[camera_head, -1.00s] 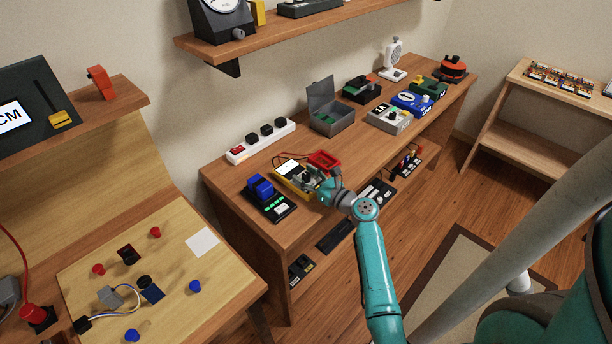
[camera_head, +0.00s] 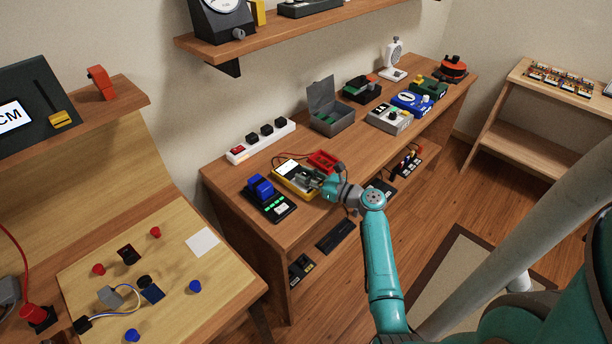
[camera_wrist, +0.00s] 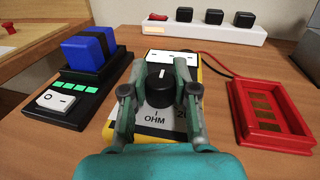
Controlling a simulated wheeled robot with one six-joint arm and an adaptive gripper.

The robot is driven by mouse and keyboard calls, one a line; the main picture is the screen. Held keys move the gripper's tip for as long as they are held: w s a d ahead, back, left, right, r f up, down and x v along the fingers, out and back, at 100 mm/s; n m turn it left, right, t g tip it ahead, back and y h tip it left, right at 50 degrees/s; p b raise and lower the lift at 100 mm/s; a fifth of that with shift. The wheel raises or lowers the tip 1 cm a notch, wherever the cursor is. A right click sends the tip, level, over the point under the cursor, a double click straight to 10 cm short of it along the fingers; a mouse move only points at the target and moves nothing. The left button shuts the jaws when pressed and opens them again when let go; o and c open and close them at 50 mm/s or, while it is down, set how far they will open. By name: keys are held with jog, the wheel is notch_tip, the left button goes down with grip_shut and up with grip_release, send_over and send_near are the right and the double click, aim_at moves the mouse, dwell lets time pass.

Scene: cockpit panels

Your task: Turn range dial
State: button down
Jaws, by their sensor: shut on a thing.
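A yellow multimeter (camera_head: 283,179) lies on the wooden workbench, with a lit display at its far end. In the wrist view its black range dial (camera_wrist: 160,88) has a white pointer line near its top and the marking "OHM" below it. My gripper (camera_wrist: 160,92) is shut on the dial, one finger on each side of it. In the head view my gripper (camera_head: 312,180) reaches over the meter from the right and hides the dial. Part of the meter's face is hidden behind the fingers.
A red tray (camera_wrist: 270,112) with a cable stands right of the meter. A black device with a blue block (camera_wrist: 88,60) and a rocker switch stands left. A white power strip (camera_wrist: 200,30) lies behind. A grey open box (camera_head: 333,118) stands farther along the bench.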

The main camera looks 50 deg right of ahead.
jog(key=c, duration=0.9)
grip_release()
jog(key=shift+o, duration=0.2)
jog(key=shift+s, duration=0.1)
jog(key=s, duration=0.5)
jog(key=s+d, duration=0.1)
jog(key=s, duration=0.1)
jog(key=shift+s, duration=0.15)
